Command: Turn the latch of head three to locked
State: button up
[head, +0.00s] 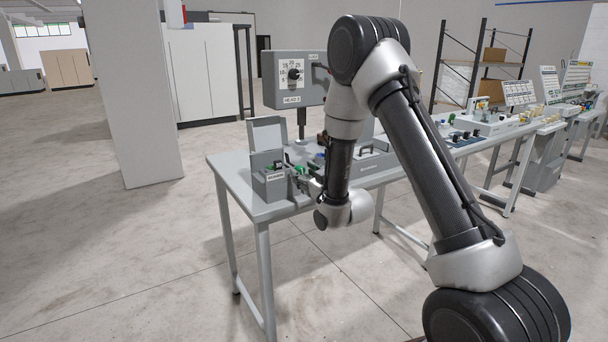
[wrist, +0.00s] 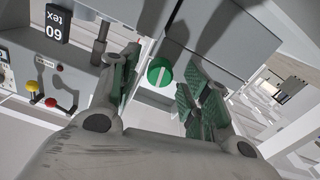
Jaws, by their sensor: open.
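A grey control box (head: 283,84) stands on a post at the back of the near table. It carries a dial (head: 293,74) and a "HEAD" label whose number is too small to read surely. A "LOCK" label (head: 314,57) shows at its upper right, but my arm hides most of that side, and I cannot make out the latch. My gripper (head: 308,183) is low over the table front, beside a small grey labelled box. In the wrist view, my gripper (wrist: 160,75) is open, with a green disc (wrist: 160,72) with a white bar showing between its green-padded fingers, apparently not held.
The near table (head: 232,184) bears the labelled grey box (head: 269,179) with a raised panel behind it. More workbenches run to the right. The left floor is open beyond a pillar (head: 135,95).

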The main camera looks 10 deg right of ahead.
jog(key=shift+w+a, duration=0.1)
jog(key=shift+w, duration=0.25)
jog(key=c, duration=1)
jog(key=shift+c, duration=0.2)
